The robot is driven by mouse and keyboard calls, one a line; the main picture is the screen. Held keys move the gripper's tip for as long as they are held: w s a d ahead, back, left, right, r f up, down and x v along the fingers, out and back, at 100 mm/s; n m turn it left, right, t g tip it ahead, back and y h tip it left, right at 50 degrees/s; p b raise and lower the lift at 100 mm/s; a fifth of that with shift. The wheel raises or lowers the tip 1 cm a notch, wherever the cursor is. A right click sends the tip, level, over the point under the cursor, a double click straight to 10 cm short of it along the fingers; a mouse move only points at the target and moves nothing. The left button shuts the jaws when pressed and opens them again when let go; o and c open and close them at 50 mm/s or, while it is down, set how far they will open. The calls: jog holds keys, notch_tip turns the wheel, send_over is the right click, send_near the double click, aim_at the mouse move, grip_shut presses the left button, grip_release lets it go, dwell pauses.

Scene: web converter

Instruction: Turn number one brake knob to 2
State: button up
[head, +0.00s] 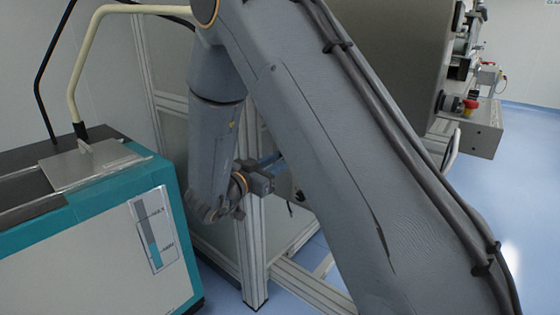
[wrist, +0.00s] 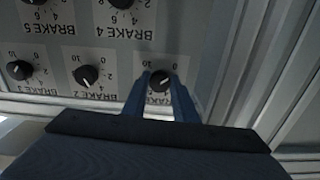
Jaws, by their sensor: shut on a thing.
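The number one brake knob (wrist: 160,82) is a round black knob with a white pointer mark, at the right end of the lower knob row in the wrist view. The panel appears upside down there. My gripper (wrist: 162,76) has its two blue fingers on either side of this knob, shut on it. The fingers cover much of its dial and label, so I cannot read its exact setting. In the head view, my gripper's blue fingers (head: 272,159) show beside the aluminium frame, and the knob is hidden.
The brake 2 knob (wrist: 87,75) and brake 3 knob (wrist: 19,70) sit left of the held knob. The brake 4 knob (wrist: 122,3) is above. Aluminium frame posts (head: 252,250) stand near my gripper. A teal and white machine (head: 100,240) is at left.

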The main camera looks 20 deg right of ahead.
jog(key=m+p, duration=0.1)
jog(key=m, duration=0.8)
jog(key=shift+w+a+m, duration=0.1)
jog(key=shift+m, duration=0.5)
jog(key=o, duration=1)
jog(key=shift+o, duration=0.2)
jog(key=shift+a, duration=0.1)
jog(key=p+v, duration=0.1)
jog(key=v, duration=0.6)
jog(key=shift+s+a, duration=0.25)
jog(key=shift+s, duration=0.05)
